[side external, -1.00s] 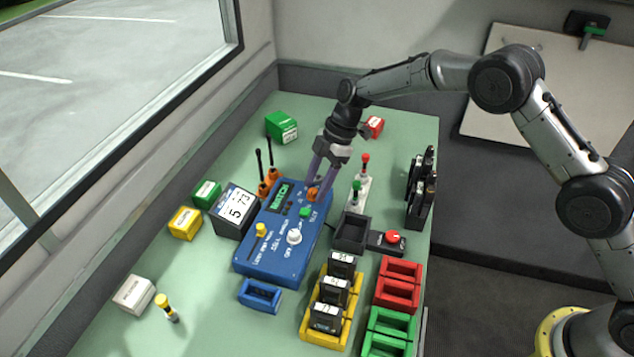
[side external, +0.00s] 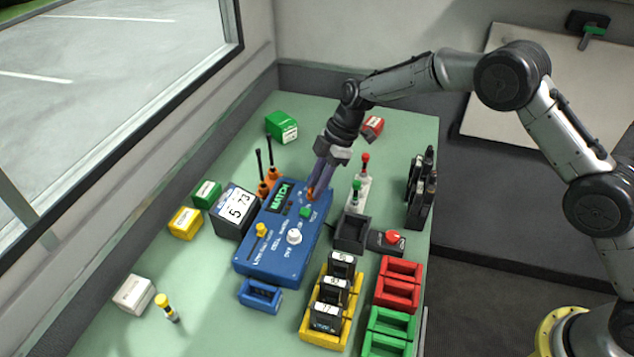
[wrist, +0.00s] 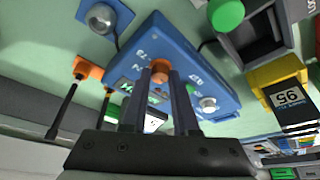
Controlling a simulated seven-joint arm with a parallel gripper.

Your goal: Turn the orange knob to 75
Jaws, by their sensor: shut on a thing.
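The orange knob (side external: 311,193) sits at the far right corner of the blue control box (side external: 266,254). My gripper (side external: 314,187) points down at the box with its fingers shut on the orange knob. In the wrist view the orange knob (wrist: 160,67) shows between the ends of my gripper's fingers (wrist: 161,76). The fingers hide part of it, and its pointer setting cannot be read. The box's display (side external: 281,196) shows large green letters that look like MATCH.
A green button (side external: 305,212), a white knob (side external: 294,236) and a yellow knob (side external: 261,230) stand on the same box.

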